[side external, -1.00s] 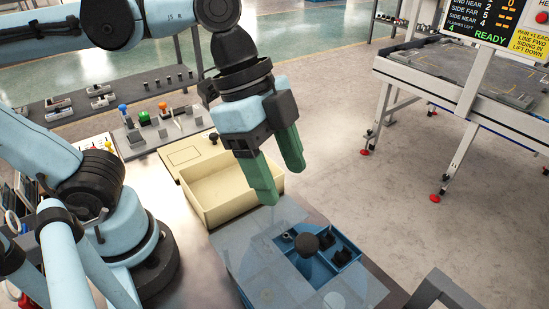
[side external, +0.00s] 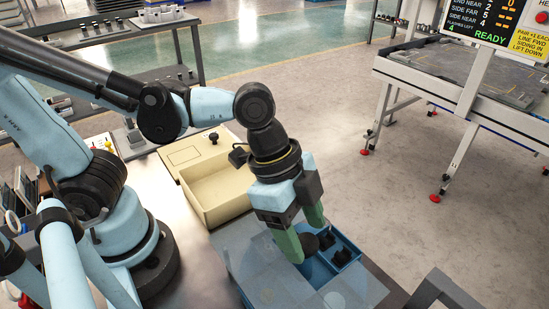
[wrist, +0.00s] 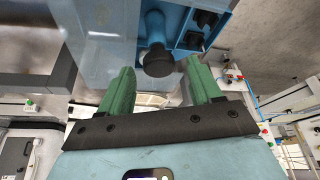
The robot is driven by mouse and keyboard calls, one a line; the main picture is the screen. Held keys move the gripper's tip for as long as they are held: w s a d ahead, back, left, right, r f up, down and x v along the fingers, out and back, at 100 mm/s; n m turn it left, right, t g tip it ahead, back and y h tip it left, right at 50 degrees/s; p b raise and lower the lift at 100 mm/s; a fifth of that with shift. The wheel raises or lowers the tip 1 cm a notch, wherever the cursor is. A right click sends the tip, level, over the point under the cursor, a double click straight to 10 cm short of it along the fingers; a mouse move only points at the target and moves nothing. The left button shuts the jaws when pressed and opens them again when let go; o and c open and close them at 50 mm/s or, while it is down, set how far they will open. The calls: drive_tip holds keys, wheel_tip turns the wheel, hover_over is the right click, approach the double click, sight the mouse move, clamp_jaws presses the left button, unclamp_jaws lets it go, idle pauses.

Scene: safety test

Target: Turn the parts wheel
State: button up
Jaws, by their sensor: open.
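The parts wheel (side external: 349,247) shows as a blue part with compartments, partly under a clear grey cover; it also shows in the wrist view (wrist: 179,15). A dark round knob (wrist: 157,60) stands up from it on a blue stem. My gripper (side external: 308,243) is open, pointing down at the knob. In the wrist view, the green fingers (wrist: 160,80) lie on either side of the knob, which appears a little beyond their tips. I cannot tell whether either finger touches it. In the side view the near finger partly hides the knob. Black parts (side external: 341,257) sit in the open compartments.
A cream open bin (side external: 215,195) with a lidded back part and black knob stands behind the clear cover (side external: 250,262). A grey frame (side external: 445,290) is at the lower right. A white-legged table (side external: 470,105) with a display stands right, across open floor.

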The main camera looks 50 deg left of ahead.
drive_tip(key=shift+d+f, duration=0.15)
drive_tip(key=shift+f, duration=0.3)
clamp_jaws()
